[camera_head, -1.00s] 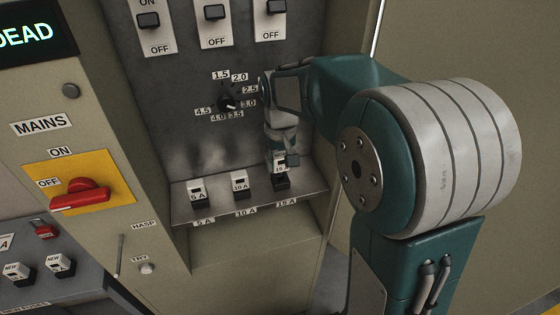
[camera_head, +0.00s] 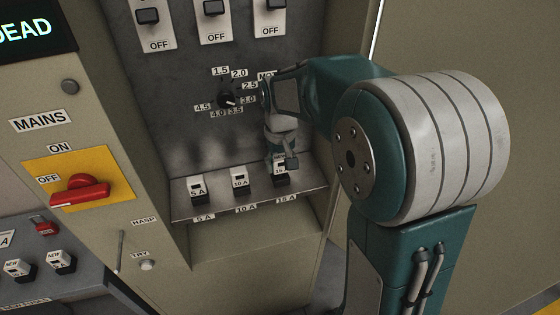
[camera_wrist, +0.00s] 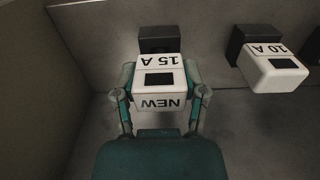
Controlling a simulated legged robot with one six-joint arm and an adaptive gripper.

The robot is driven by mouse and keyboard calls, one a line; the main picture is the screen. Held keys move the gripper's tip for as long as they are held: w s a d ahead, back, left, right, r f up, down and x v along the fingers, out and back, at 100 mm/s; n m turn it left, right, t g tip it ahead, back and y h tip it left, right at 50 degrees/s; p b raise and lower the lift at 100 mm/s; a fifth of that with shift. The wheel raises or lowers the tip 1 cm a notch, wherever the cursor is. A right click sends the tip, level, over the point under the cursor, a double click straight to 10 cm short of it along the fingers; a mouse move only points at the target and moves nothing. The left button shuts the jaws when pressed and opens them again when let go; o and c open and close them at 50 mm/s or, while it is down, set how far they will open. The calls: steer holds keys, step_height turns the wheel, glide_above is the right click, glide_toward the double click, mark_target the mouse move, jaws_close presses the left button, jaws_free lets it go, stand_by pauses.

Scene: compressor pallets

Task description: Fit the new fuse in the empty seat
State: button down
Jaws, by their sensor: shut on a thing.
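My gripper (camera_head: 281,157) is shut on the new fuse (camera_wrist: 158,92), a white block marked "15 A" and "NEW". In the wrist view a finger lies on each side of it. In the head view the fuse (camera_head: 281,170) stands upright at the right-hand seat, above the "15 A" shelf label. The black seat (camera_wrist: 157,39) shows just beyond the fuse in the wrist view, and the fuse appears to meet it. I cannot tell how deep it sits.
The 10 A fuse (camera_head: 240,181) and 5 A fuse (camera_head: 197,187) stand to the left on the same shelf. A dial (camera_head: 228,99) is on the panel behind. The red mains handle (camera_head: 80,192) points to OFF. Spare fuses (camera_head: 60,262) lie lower left.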

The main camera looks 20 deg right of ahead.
mark_target(280, 157)
steer(key=shift+f, duration=0.6)
steer(key=shift+c, duration=0.3)
jaws_free()
step_height(280, 157, up, 12)
steer(key=shift+f, duration=0.1)
stand_by(0.5)
steer(key=s+f+t, duration=0.1)
steer(key=s+t, duration=0.4)
steer(key=s, duration=1.5)
steer(key=shift+s+f+t, duration=0.3)
steer(key=shift+s, duration=0.1)
